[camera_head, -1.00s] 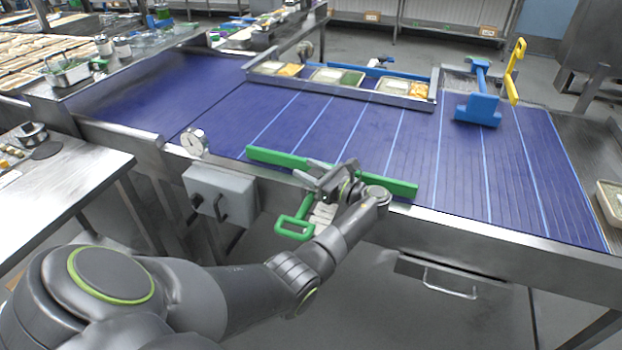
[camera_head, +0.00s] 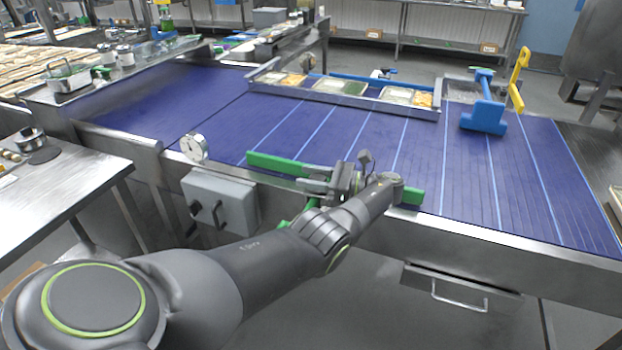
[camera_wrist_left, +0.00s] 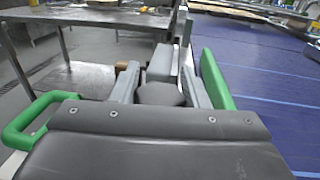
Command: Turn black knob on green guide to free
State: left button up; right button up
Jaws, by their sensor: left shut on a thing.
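The green guide (camera_head: 275,163) lies along the near edge of the blue conveyor in the head view. Its long bar also shows at the right in the left wrist view (camera_wrist_left: 215,80). A green handle (camera_wrist_left: 35,118) of the guide shows at the left in the wrist view. My left gripper (camera_head: 330,185) is at the middle of the guide, over the conveyor's near rail. In the wrist view its fingers (camera_wrist_left: 160,92) are closed around a dark rounded piece, which looks like the black knob (camera_wrist_left: 160,95). The knob's setting cannot be read. My right gripper is not in view.
The blue conveyor (camera_head: 240,110) spreads behind the guide. A dial gauge (camera_head: 194,148) and a grey control box (camera_head: 218,198) sit left of the gripper. A blue guide (camera_head: 484,117) and a yellow handle (camera_head: 518,80) stand at the right. Food trays (camera_head: 345,86) line the far side.

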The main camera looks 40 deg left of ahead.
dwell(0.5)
pick_arm(q)
jog(key=o, duration=1)
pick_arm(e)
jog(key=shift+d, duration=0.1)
